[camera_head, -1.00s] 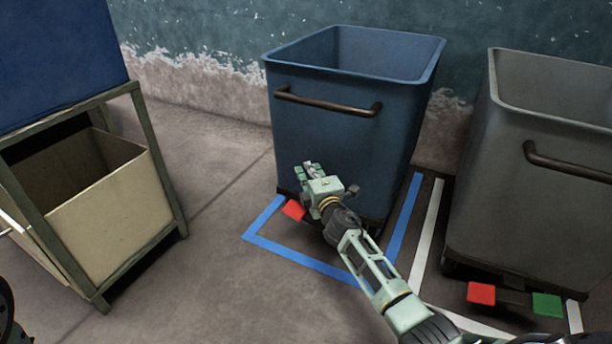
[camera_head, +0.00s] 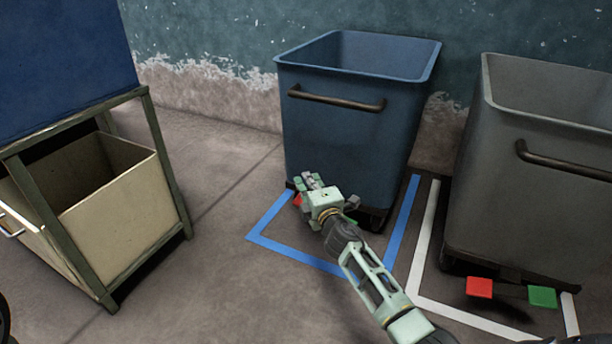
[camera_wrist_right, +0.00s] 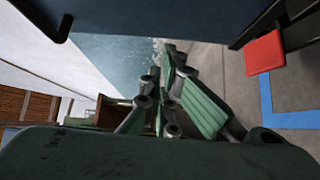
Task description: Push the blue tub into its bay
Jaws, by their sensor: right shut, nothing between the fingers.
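The blue tub (camera_head: 350,145) stands upright against the back wall in the head view, with a dark handle (camera_head: 336,99) on its front. It is inside the blue floor outline (camera_head: 300,260), whose front strip shows clear floor between it and the tub. My right gripper (camera_head: 308,182) is shut and empty, low at the tub's front face; I cannot tell whether it touches. Red (camera_head: 297,200) and green pedals at the tub's base are partly hidden behind it. The red pedal (camera_wrist_right: 265,52) shows clearly in the wrist view. My left gripper is not in view.
A grey tub (camera_head: 530,190) with its own red (camera_head: 479,287) and green (camera_head: 542,297) pedals stands on the right in a white outline (camera_head: 425,265). A metal-framed stand (camera_head: 165,160) with a beige box (camera_head: 125,215) is on the left. Floor between stand and blue outline is clear.

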